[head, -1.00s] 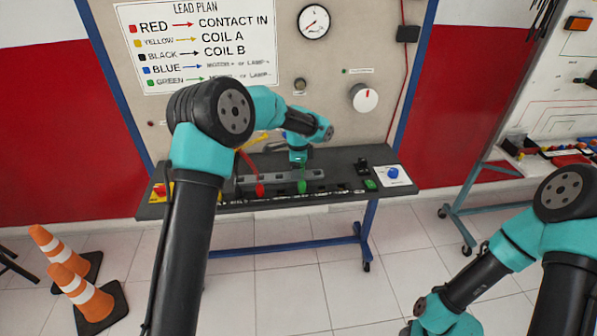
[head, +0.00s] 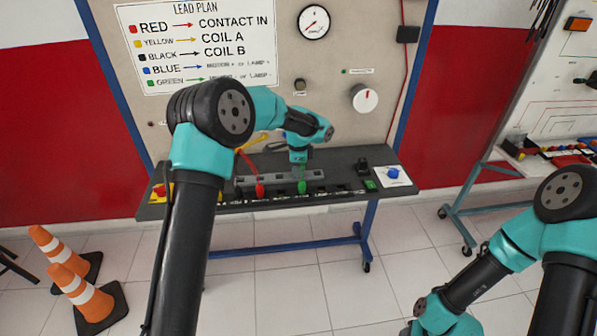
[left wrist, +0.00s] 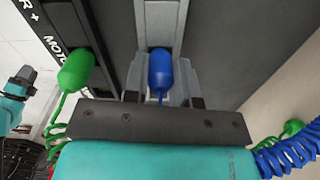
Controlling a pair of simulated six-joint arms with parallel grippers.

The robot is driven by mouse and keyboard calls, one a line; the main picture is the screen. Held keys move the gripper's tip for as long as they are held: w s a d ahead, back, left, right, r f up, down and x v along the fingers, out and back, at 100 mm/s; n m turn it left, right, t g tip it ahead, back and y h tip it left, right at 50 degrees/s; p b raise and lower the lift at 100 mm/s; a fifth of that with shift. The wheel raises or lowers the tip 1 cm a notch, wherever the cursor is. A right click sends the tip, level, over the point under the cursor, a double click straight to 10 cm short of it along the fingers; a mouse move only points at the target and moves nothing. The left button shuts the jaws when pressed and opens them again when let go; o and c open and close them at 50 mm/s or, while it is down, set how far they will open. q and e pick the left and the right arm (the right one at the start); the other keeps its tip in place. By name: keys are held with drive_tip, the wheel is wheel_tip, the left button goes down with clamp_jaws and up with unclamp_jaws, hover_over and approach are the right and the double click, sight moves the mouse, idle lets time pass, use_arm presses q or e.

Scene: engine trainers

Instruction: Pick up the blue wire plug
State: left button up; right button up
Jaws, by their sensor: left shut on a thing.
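The blue wire plug (left wrist: 160,70) shows in the middle of the left wrist view, between the grey fingers of my left gripper (left wrist: 160,90). The fingers are shut on it, and a thin blue lead runs back from it. Its far end is against a dark surface; I cannot tell whether it sits in a socket. In the head view my left gripper (head: 299,163) is over the dark bench panel, and the blue plug is hidden there. My right arm is at the lower right of the head view, with its gripper out of frame.
A green plug (left wrist: 76,70) stands close to the left of the fingers; it also shows in the head view (head: 302,187). A red plug (head: 260,190) is to its left. A blue knob (head: 393,173) is at the bench's right. Traffic cones (head: 82,291) stand on the floor.

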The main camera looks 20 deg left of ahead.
use_arm(q)
wheel_tip(320, 180, up, 10)
idle(0.6)
idle(0.4)
